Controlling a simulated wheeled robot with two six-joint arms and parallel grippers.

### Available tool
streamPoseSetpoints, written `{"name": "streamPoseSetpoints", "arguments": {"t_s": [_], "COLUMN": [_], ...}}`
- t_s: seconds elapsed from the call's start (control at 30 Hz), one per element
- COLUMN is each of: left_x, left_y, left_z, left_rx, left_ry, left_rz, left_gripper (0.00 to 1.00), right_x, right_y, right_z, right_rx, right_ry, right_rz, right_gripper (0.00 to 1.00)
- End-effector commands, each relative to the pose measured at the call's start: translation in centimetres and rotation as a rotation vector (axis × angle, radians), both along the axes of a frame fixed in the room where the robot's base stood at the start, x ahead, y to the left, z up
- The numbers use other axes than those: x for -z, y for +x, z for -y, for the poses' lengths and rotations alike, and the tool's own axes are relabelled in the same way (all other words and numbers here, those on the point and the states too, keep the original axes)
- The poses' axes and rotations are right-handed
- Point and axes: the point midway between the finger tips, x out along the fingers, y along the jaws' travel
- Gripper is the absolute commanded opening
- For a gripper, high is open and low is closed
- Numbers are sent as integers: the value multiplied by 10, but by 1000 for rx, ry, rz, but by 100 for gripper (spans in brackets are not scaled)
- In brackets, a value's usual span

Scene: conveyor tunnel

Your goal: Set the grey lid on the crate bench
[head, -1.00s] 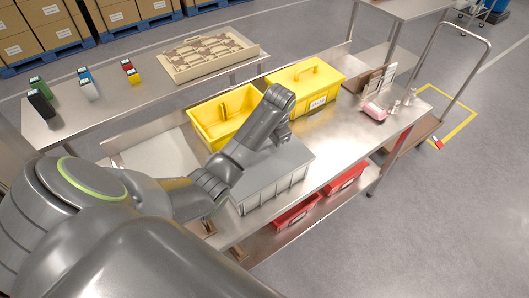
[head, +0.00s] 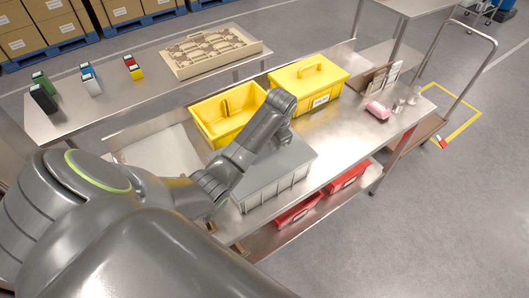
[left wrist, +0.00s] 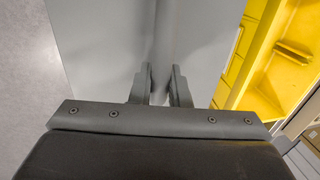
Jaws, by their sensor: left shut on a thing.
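The grey lid (head: 291,153) is a flat plate over the ribbed grey crate (head: 272,190) on the steel bench (head: 340,150). I cannot tell whether it rests on the crate or is slightly raised. My left gripper (head: 283,142) reaches down over the lid; its fingertips are mostly hidden in the head view. In the left wrist view, the two fingers (left wrist: 161,88) close on a thin raised grey ridge of the lid (left wrist: 105,45). My right gripper is not in view.
An open yellow bin (head: 207,125) and a closed yellow box (head: 308,88) stand behind the crate. A pink item (head: 377,110) lies at the bench's right end. Red bins (head: 299,210) sit on the shelf below. A tan tray (head: 212,52) is on the back table.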

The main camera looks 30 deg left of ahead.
Motion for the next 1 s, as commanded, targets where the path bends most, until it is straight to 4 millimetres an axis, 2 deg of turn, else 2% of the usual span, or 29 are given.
{"name": "streamPoseSetpoints", "arguments": {"t_s": [0.07,0.1,0.2,0.57,1.0], "left_x": [0,0,0,-2,-19], "left_y": [0,0,0,0,1], "left_z": [0,0,0,0,0], "left_rx": [0,0,0,0,0], "left_ry": [0,0,0,1,0], "left_rz": [0,1,1,1,2], "left_gripper": [0,10,0,0,0], "right_x": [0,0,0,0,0], "right_y": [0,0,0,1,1], "right_z": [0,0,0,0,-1], "right_rx": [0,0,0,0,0], "right_ry": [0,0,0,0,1], "right_rz": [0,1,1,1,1], "right_gripper": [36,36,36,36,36]}}
